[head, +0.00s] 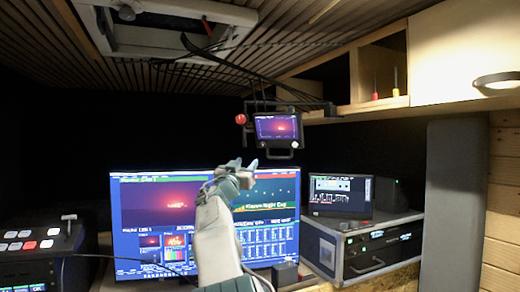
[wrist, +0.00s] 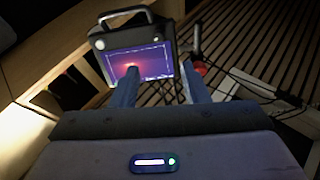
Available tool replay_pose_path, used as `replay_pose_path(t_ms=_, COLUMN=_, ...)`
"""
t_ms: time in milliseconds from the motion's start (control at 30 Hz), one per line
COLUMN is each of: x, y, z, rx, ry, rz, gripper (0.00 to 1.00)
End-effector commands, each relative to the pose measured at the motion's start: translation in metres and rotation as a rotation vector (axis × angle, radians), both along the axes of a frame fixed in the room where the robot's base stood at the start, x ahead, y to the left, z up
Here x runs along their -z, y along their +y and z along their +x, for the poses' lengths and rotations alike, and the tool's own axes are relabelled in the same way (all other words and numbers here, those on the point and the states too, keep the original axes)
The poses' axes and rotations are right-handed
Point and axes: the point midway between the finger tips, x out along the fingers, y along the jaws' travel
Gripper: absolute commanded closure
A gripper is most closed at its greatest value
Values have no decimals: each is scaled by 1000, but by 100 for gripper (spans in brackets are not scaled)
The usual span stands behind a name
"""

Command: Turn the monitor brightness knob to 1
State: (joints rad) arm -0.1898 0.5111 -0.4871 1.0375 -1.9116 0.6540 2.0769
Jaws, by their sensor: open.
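A small monitor (head: 277,127) hangs below the shelf in the head view, its screen glowing purple and pink. In the wrist view the monitor (wrist: 150,62) appears the other way up, with its handle at the top. A small round knob (wrist: 99,44) sits at a corner of its frame; no label or setting is readable. My gripper (head: 244,165) is below and left of the monitor in the head view. In the wrist view my gripper (wrist: 160,68) has its two fingers apart, overlapping the screen, with nothing between them. The knob is outside the fingers.
A red ball-shaped part (head: 241,118) sits left of the small monitor, also visible in the wrist view (wrist: 201,67). Black cables run overhead. A large lit display (head: 135,215) stands behind my arm.

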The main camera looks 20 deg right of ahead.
Motion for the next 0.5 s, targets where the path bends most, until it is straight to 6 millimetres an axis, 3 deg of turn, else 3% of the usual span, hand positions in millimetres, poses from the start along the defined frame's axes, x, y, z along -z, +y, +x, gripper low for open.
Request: replay_pose_path(t_ms=500, x=-30, y=-45, z=41, rx=4, ry=4, rz=2, gripper=59)
